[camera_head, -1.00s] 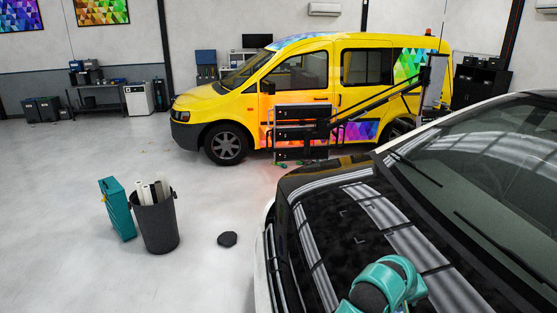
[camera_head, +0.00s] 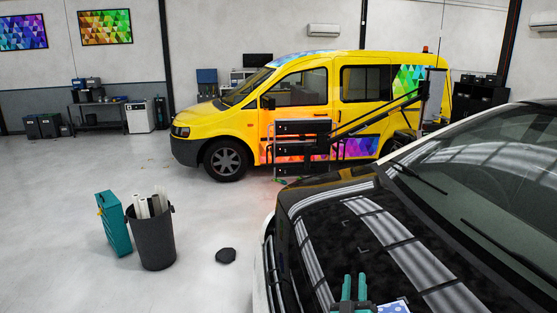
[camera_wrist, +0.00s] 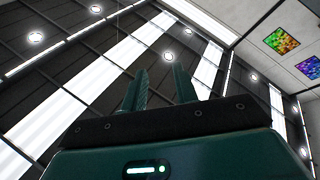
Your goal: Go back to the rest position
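My gripper (camera_head: 354,287) shows at the bottom edge of the head view, over the glossy black hood (camera_head: 335,225) of the near car. Its two teal fingers point up and stand apart, with nothing between them. In the wrist view the gripper (camera_wrist: 158,76) points at the ceiling, and its fingers are also apart and empty. Most of my arm is out of view.
A small blue-and-white patterned thing (camera_head: 396,306) shows beside the gripper, cut off by the frame. A dark bin (camera_head: 153,240) with white rolls and a teal case (camera_head: 114,223) stand on open floor at left. A yellow van (camera_head: 235,118) is behind.

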